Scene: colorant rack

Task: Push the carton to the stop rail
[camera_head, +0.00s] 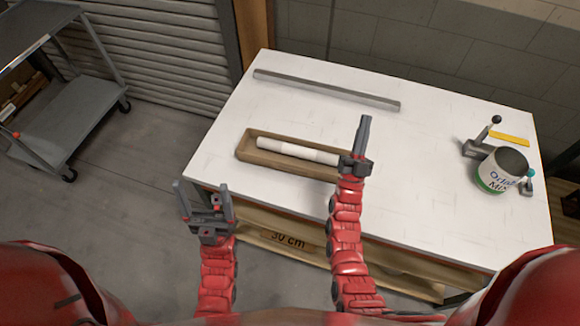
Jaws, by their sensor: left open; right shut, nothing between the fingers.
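The carton (243,152) is a long, shallow, open brown box on the white table, with a white roll (280,148) lying in it. The stop rail (325,90) is a straight grey bar across the back of the table, apart from the carton with bare tabletop between. My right gripper (363,120) is shut and empty at the carton's right end, hiding part of that end; I cannot tell whether it touches. My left gripper (201,187) is open and empty, in front of the table's left front corner.
The white table (440,180) is bare around the carton. A labelled can (500,170) and a grey clamp-like fixture (476,147) stand at the right, near a yellow strip (509,138). A grey cart (70,110) stands on the floor at left.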

